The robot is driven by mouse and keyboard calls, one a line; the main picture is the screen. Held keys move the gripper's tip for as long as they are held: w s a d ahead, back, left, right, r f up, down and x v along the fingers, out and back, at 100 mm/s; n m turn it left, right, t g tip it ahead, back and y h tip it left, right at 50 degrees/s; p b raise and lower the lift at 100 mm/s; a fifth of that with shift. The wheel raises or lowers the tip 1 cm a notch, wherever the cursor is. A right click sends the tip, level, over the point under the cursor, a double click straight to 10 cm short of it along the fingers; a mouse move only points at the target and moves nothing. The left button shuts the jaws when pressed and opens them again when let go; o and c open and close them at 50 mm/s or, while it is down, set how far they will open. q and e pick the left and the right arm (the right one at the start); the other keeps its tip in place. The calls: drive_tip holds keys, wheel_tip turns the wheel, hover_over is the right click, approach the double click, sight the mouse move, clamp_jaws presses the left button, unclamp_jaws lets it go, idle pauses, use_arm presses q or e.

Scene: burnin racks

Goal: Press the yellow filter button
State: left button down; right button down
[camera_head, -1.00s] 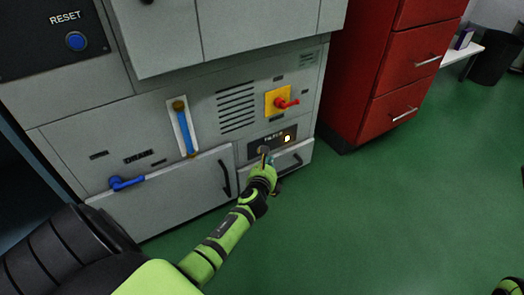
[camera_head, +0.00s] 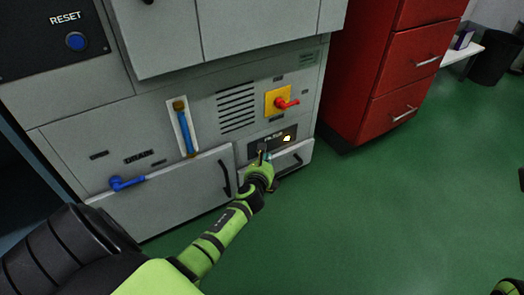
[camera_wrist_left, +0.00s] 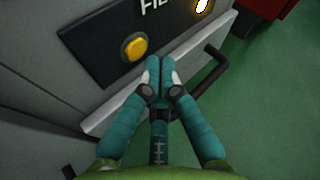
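The yellow filter button (camera_wrist_left: 134,46) is a round button on a black panel (camera_wrist_left: 100,45), lower left of the white "FIL..." lettering in the left wrist view. In the head view the black panel (camera_head: 286,137) sits low on the grey machine, and my gripper hides the button or nearly so. My left gripper (camera_wrist_left: 159,64) has its two teal fingers together with nothing between them. Its tips are just below and right of the button in the wrist view, seemingly apart from it. In the head view the left gripper (camera_head: 264,158) is in front of the panel's lower left.
A lit lamp (camera_head: 287,139) is at the panel's right. A black drawer handle (camera_wrist_left: 205,75) is close to the right of my fingers. A red lever on a yellow plate (camera_head: 278,102) is above. A red cabinet (camera_head: 385,75) stands right; green floor is clear.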

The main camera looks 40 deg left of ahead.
idle(0.6)
use_arm(q)
drive_tip(key=shift+w+a, duration=0.2)
drive_tip(key=shift+a, duration=0.15)
drive_tip(key=shift+a, duration=0.15)
idle(0.4)
drive_tip(key=shift+w+a, duration=0.1)
drive_tip(key=shift+a, duration=0.15)
idle(0.4)
drive_tip(key=shift+s+d, duration=0.3)
drive_tip(key=shift+d, duration=0.4)
